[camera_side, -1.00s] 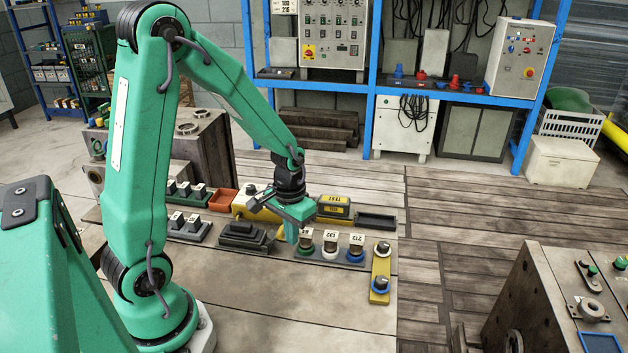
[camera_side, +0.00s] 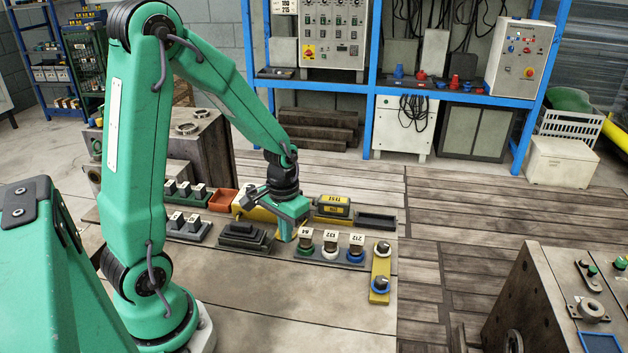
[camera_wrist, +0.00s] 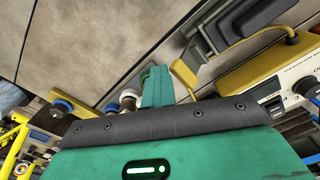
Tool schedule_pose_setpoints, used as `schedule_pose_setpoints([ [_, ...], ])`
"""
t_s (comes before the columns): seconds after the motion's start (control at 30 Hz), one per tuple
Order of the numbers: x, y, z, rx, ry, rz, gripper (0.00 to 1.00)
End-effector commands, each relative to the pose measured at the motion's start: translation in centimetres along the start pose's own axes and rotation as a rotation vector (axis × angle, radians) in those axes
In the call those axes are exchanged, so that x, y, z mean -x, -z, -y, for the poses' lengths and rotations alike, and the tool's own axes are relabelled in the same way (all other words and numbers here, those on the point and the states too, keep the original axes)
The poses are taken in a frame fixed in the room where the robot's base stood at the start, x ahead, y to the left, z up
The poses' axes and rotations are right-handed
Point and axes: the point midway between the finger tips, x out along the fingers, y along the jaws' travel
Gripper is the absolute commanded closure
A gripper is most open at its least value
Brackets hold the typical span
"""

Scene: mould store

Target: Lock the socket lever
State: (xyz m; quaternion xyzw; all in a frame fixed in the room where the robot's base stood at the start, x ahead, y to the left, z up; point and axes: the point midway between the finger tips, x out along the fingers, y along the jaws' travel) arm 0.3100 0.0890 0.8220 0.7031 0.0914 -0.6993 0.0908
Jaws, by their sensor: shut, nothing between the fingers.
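A dark grey socket block (camera_side: 240,240), apparently the lever socket, lies on the bench left of my gripper. A grey block with a raised bar, probably the same one, fills the top of the wrist view (camera_wrist: 222,30); I cannot tell the lever's position. My gripper (camera_side: 284,238) points down between this block and a row of colour-ringed plugs or knobs. In the wrist view its green fingers (camera_wrist: 157,87) are shut with nothing between them. They appear apart from the grey block. A yellow bent piece (camera_wrist: 186,76) shows beside the fingers.
Right of my gripper stand labelled pieces with green (camera_side: 304,250), white (camera_side: 329,251) and blue (camera_side: 354,254) rings. A yellow plate (camera_side: 381,268) with two knobs is beyond. Behind are a yellow-grey meter (camera_side: 333,207) and a black tray (camera_side: 376,220). The bench front is clear.

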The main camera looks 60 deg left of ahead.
Motion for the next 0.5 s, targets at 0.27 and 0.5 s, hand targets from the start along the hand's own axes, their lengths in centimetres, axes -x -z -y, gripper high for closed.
schedule_pose_setpoints([
  [0.27,-0.28,-0.72,0.78,0.009,0.0,0.013,1.0],
  [0.5,-0.35,-0.82,0.85,0.008,-0.001,0.015,1.0],
])
